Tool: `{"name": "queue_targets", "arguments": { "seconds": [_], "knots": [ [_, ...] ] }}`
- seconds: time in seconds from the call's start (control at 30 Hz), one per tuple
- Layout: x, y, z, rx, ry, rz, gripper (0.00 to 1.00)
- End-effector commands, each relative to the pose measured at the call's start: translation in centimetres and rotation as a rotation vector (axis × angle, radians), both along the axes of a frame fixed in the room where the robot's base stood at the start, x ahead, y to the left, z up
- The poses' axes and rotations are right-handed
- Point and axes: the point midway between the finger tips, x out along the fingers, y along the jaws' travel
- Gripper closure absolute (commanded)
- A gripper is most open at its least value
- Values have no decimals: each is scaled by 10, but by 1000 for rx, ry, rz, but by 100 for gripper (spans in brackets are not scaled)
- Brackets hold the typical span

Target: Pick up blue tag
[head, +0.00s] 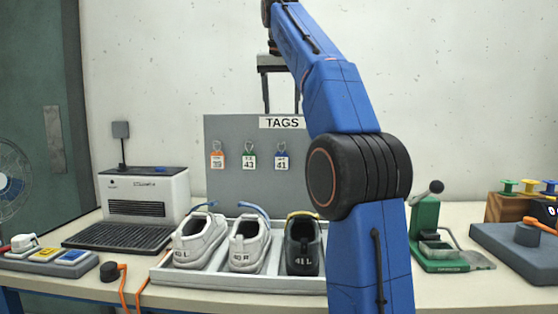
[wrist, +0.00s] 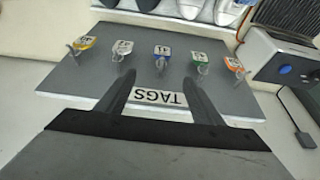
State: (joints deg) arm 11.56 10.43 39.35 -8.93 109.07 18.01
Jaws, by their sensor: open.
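The blue tag (head: 282,162), marked 41, hangs on the grey TAGS board (head: 230,135), to the right of a green tag (head: 249,160) and an orange tag (head: 217,161). My gripper (head: 282,104) is above the board's top edge, fingers pointing down, open and empty. In the wrist view, turned upside down, the blue tag (wrist: 162,51) hangs on its hook between a white tag (wrist: 122,48) and the green tag. It lies beyond the fingertips (wrist: 162,82), lined up with the gap between them and apart from them. My arm hides the board's right part in the head view.
A yellow tag (wrist: 84,43) shows in the wrist view. Below the board, a tray (head: 215,281) holds white and dark shoes. A grey-white machine (head: 145,193) stands left and a green press (head: 425,225) right.

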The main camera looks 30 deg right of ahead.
Motion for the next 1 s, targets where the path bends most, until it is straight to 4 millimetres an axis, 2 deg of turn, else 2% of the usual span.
{"name": "queue_targets", "arguments": {
  "seconds": [0.27, 0.7, 1.0],
  "knots": [
    [9, -6, -28, 1, 3, 0, 39],
    [32, -22, -95, 1, 3, 0, 39],
    [39, -26, -115, 0, 1, 1, 39]
  ]
}}
